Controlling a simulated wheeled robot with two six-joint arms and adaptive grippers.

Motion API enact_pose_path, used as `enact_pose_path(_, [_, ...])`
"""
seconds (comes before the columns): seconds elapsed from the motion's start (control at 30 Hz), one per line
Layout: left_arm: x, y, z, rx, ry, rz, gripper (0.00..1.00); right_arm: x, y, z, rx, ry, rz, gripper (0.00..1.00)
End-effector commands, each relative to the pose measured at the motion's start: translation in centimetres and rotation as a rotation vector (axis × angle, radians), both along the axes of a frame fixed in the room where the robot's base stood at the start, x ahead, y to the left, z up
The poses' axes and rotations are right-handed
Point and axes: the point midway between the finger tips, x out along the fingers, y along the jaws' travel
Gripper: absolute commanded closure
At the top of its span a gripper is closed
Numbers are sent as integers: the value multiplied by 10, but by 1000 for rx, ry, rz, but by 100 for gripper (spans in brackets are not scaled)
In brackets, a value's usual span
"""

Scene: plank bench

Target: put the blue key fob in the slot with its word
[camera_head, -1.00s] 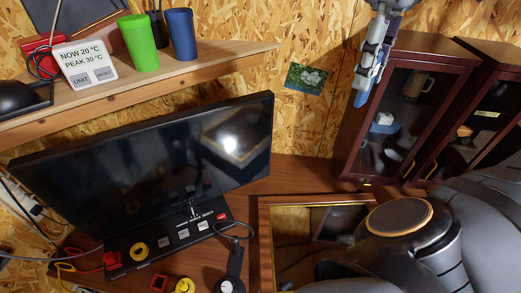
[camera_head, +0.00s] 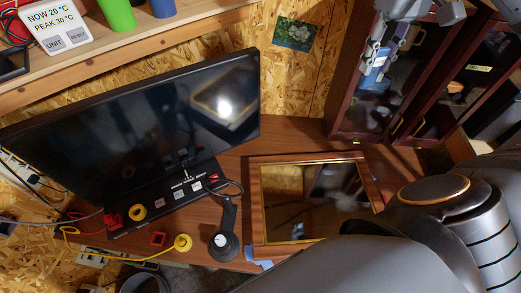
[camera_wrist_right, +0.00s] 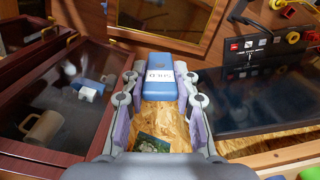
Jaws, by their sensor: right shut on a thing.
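My right gripper (camera_head: 380,50) hangs in front of the left glass-door cabinet at the upper right of the head view. It is shut on a blue block with a white label (camera_head: 376,62), apparently the key fob. In the right wrist view the blue fob (camera_wrist_right: 160,78) sits between the two fingers (camera_wrist_right: 158,95). Its label carries dark letters, seen tilted and too small to read surely. No slot with a matching word can be made out in either view. My left gripper is not in view.
Dark wooden cabinets (camera_head: 345,110) with glass doors stand at the right. A framed mirror (camera_head: 253,200) lies on the bench beside a black stand (camera_head: 224,245). A large black monitor (camera_head: 130,130) and a button panel (camera_head: 165,198) are left. A shelf (camera_head: 150,50) runs above.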

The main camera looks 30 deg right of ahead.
Motion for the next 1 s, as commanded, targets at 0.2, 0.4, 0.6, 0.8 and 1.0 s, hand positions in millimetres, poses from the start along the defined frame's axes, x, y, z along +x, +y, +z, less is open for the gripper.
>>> enact_pose_path(0.2, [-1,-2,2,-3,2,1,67,26,-3,-42,-4,5,-116,97])
enact_pose_path(0.4, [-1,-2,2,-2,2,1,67,35,-1,-55,9,-7,-152,97])
enact_pose_path(0.6, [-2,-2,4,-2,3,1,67,51,4,-92,11,-3,-254,97])
enact_pose_path(0.8, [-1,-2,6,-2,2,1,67,72,19,-152,20,-9,-449,97])
enact_pose_path(1.0, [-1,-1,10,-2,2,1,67,87,60,-242,41,-5,-795,97])
